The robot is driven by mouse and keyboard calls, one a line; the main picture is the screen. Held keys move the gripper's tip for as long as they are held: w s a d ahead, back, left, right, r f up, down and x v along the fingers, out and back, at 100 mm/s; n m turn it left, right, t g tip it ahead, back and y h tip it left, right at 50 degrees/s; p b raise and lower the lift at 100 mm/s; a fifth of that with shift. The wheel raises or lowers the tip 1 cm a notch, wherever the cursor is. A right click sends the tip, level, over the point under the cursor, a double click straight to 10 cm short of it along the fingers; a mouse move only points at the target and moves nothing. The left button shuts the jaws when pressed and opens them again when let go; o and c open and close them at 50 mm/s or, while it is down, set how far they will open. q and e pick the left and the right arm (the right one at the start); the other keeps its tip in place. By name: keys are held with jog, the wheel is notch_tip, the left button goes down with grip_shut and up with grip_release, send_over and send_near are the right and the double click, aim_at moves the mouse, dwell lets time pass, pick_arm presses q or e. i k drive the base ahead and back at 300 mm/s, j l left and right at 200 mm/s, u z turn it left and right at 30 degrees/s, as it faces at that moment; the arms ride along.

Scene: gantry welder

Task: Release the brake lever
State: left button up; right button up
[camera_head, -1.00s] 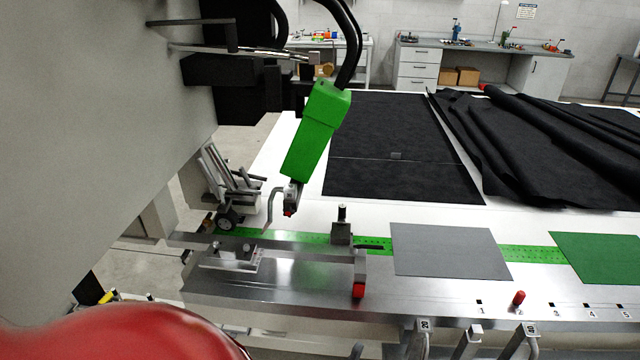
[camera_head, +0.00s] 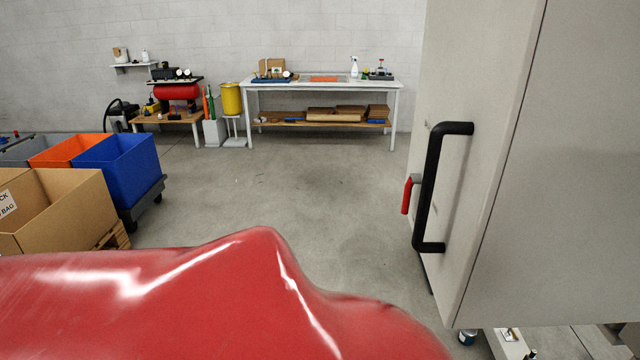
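A small lever with a red grip (camera_head: 407,196) shows on the side of a pale grey machine housing (camera_head: 560,200), just left of a black bar handle (camera_head: 432,185). The red grip hangs roughly upright, and part of its mount is hidden behind the handle. It may be the brake lever; no label shows. Neither of my grippers is in view.
A workbench (camera_head: 322,86) and a low table with a red compressor (camera_head: 176,92) stand at the back wall. Blue (camera_head: 128,170) and orange (camera_head: 72,150) bins and a cardboard box (camera_head: 75,215) are at left. Grey floor (camera_head: 300,190) between is clear.

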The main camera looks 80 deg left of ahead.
aim_at(415, 178)
jog(key=u, duration=2.05)
